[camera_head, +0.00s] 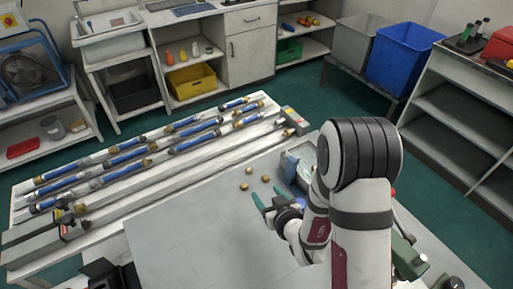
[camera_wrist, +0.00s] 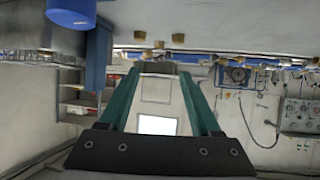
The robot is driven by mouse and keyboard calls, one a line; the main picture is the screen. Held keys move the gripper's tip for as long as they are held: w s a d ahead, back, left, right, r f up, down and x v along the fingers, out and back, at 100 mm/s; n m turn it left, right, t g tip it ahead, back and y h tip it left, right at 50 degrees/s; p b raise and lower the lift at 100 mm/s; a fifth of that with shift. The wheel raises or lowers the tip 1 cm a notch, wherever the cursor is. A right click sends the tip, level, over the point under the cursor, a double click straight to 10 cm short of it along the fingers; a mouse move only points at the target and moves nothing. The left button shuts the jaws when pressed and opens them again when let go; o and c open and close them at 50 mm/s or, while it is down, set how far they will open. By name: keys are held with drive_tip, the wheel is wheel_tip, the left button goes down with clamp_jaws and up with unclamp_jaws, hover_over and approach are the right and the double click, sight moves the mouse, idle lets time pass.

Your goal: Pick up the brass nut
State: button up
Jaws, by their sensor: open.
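Three small brass nuts lie close together on the grey bench top (camera_head: 200,235) in the head view: an upper one (camera_head: 249,171), a right one (camera_head: 266,178) and a lower left one (camera_head: 244,186). My gripper (camera_head: 267,198) is open and empty, with its green fingers just nearer the camera than the nuts. In the wrist view, which looks upside down, nuts show at the top (camera_wrist: 140,35), (camera_wrist: 178,38), (camera_wrist: 158,44), beyond the green fingers (camera_wrist: 160,72). No nut is between the fingers.
A blue-grey container (camera_head: 300,162) stands right of the nuts, close to my arm. A blue cylindrical part (camera_wrist: 72,12) shows at upper left in the wrist view. Long rails with blue-sleeved pipes (camera_head: 130,156) lie at left. The bench left of my gripper is clear.

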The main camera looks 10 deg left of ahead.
approach(250, 171)
drive_tip(key=shift+x, duration=1.25)
drive_tip(key=x, duration=0.5)
drive_tip(key=shift+w+a+f, duration=0.15)
drive_tip(key=shift+w+a, duration=0.05)
drive_tip(key=shift+w, duration=0.1)
clamp_jaws()
